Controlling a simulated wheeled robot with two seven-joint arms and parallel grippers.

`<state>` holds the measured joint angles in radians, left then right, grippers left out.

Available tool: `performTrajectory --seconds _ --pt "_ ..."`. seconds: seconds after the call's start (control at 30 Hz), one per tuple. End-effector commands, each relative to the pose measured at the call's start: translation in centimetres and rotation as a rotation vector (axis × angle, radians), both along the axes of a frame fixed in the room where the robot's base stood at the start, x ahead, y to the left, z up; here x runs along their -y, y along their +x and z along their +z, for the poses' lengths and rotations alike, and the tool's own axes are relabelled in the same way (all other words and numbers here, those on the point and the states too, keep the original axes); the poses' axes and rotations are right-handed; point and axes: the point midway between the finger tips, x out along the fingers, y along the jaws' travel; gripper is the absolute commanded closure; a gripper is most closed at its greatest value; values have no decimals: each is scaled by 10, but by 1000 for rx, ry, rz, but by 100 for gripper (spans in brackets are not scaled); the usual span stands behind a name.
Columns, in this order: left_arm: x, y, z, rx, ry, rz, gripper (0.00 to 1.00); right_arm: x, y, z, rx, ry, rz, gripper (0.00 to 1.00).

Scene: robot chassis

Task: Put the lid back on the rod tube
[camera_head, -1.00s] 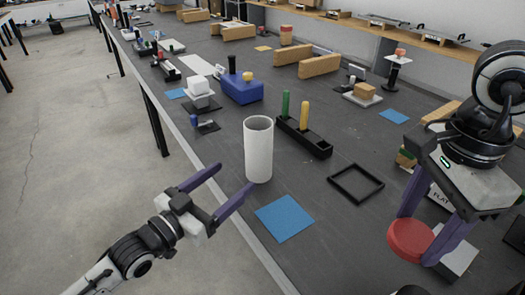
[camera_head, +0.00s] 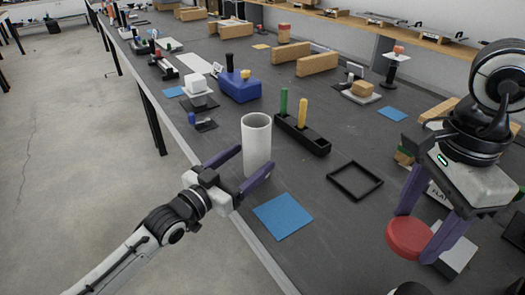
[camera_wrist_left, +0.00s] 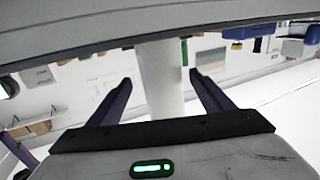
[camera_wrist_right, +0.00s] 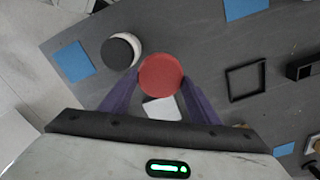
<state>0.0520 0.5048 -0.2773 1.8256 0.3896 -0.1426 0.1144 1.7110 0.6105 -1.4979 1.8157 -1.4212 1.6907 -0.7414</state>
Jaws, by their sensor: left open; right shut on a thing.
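The rod tube (camera_head: 257,140) is a white open-topped cylinder standing upright near the table's left edge. My left gripper (camera_head: 256,168) is open with its fingers on either side of the tube's lower half. In the left wrist view the tube (camera_wrist_left: 160,80) lies between the two open fingers (camera_wrist_left: 160,95), and I cannot tell if they touch it. The red round lid (camera_head: 408,238) is held by my right gripper (camera_head: 414,235) above the table at the right. In the right wrist view the lid (camera_wrist_right: 160,75) sits between the purple fingertips.
A blue square mat (camera_head: 283,217) lies in front of the tube. A black rack (camera_head: 303,136) with a green and a yellow rod stands behind it. A black square frame (camera_head: 355,181) lies to the right. A white block (camera_head: 457,256) is beside the lid.

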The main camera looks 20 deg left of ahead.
Motion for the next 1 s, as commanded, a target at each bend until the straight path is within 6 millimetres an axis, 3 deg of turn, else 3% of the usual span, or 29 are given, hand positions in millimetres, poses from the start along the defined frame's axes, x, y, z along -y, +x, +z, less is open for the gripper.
performTrajectory --seconds 0.23,0.67,0.93,1.0 --pt "10 34 0 2 -1 0 26 0 0 -4 0 0 0 65" --pt "12 39 -1 0 1 -1 26 0 0 -4 0 0 0 65" --pt "11 39 -1 0 1 -1 72 0 0 -4 0 0 0 65" --pt "11 39 1 4 0 -1 76 0 0 -4 0 0 0 65"
